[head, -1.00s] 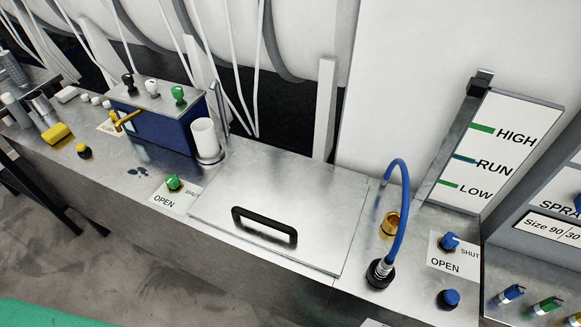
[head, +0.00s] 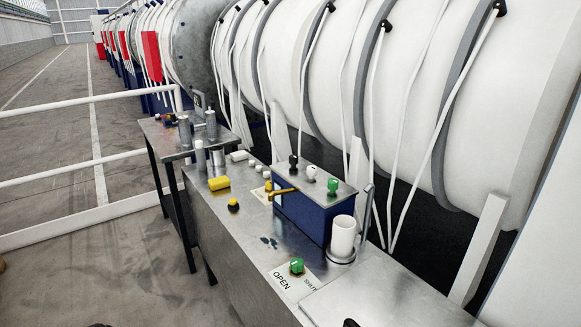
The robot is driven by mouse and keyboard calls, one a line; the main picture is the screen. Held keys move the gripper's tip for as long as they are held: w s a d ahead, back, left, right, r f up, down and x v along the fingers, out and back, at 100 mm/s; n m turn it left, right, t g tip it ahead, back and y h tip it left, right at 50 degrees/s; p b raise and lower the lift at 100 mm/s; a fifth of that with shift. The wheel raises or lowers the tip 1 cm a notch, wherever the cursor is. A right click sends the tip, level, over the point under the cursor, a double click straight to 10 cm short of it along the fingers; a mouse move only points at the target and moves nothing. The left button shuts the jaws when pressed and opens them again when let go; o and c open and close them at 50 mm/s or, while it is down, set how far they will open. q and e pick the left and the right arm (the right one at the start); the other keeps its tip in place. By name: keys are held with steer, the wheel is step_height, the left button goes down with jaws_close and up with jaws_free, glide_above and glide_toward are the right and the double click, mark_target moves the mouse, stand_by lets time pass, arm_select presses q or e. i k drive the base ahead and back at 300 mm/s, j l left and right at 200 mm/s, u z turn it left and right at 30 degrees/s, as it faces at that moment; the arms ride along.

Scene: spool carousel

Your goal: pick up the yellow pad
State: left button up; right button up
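The yellow pad (head: 219,183) lies on the metal counter (head: 238,248), near its far left end in the head view. It is a small block, with nothing covering it. A black knob with a yellow base (head: 233,205) stands just in front of it. Neither of my grippers shows in the head view, so I cannot see whether they are open or shut.
Behind the pad are metal cylinders (head: 200,155) and small white pieces (head: 254,164). To its right stand a blue box (head: 303,215) with levers and a white cup (head: 343,236). A side table (head: 160,140) adjoins the counter. White railings (head: 100,209) stand at left.

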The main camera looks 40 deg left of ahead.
mark_target(220, 183)
steer(key=u, duration=1.75)
steer(key=i+j+z, duration=0.2)
steer(key=j, duration=0.3)
steer(key=i, duration=0.1)
